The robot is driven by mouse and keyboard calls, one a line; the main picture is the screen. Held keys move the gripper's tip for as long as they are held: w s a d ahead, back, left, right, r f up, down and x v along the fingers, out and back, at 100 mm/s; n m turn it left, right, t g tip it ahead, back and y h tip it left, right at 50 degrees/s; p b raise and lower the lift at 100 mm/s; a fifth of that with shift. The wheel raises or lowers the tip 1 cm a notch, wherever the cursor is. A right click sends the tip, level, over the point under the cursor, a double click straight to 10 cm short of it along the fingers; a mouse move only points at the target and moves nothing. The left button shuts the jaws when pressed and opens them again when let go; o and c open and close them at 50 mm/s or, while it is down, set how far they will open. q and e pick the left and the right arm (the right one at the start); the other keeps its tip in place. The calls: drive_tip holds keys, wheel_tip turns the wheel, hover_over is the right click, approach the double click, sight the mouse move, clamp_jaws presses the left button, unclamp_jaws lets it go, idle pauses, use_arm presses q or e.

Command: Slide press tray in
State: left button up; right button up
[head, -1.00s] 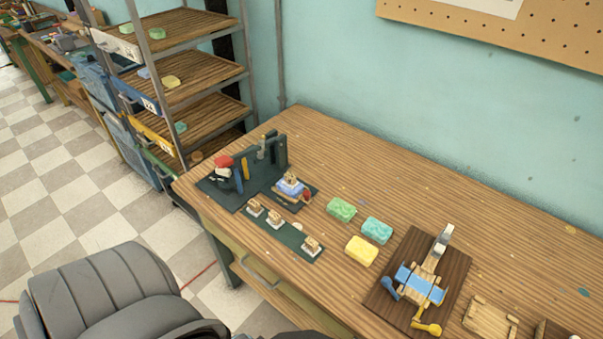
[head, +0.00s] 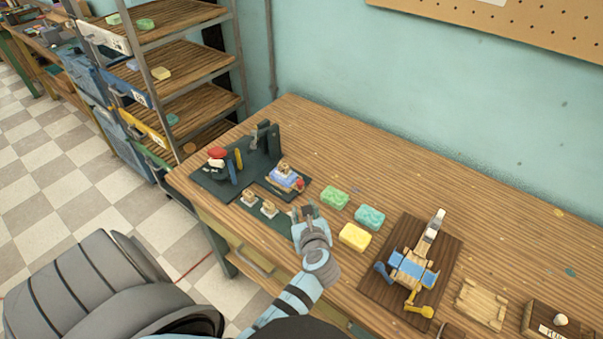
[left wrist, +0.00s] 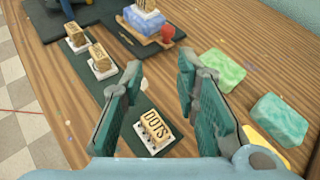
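The press (head: 268,150) is a dark green stand at the table's left end. In front of it, to the right, is the wooden press tray (head: 277,187) with a red knob (head: 300,184), carrying a blue soap with a stamp on top. The tray also shows at the top of the left wrist view (left wrist: 133,35), outside my fingers. My left gripper (head: 307,212) is open and empty. In the left wrist view its fingers (left wrist: 155,92) stand over a stamp marked DOTS (left wrist: 153,130), which they do not grip. My right gripper is not in view.
Two other stamps (head: 269,208) stand on the green strip (head: 268,224). Green (head: 334,197), teal (head: 370,217) and yellow (head: 354,237) soaps lie right of my gripper. A wooden board (head: 450,255) with a blue-and-yellow device is farther right. The table's back is clear.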

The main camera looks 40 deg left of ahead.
use_arm(q)
drive_tip(key=w+m, duration=0.1)
drive_tip(key=b, duration=1.2)
approach(301, 185)
drive_tip(key=shift+m, duration=0.3)
drive_tip(key=x, duration=0.8)
drive_tip(key=shift+a+f, duration=0.1)
drive_tip(key=shift+f, duration=0.3)
drive_tip(key=shift+w+a+b, duration=0.2)
drive_tip(key=shift+w+b, duration=0.05)
drive_tip(key=shift+b, duration=0.05)
drive_tip(key=shift+a+r, duration=0.1)
drive_tip(key=shift+r, duration=0.15)
clamp_jaws()
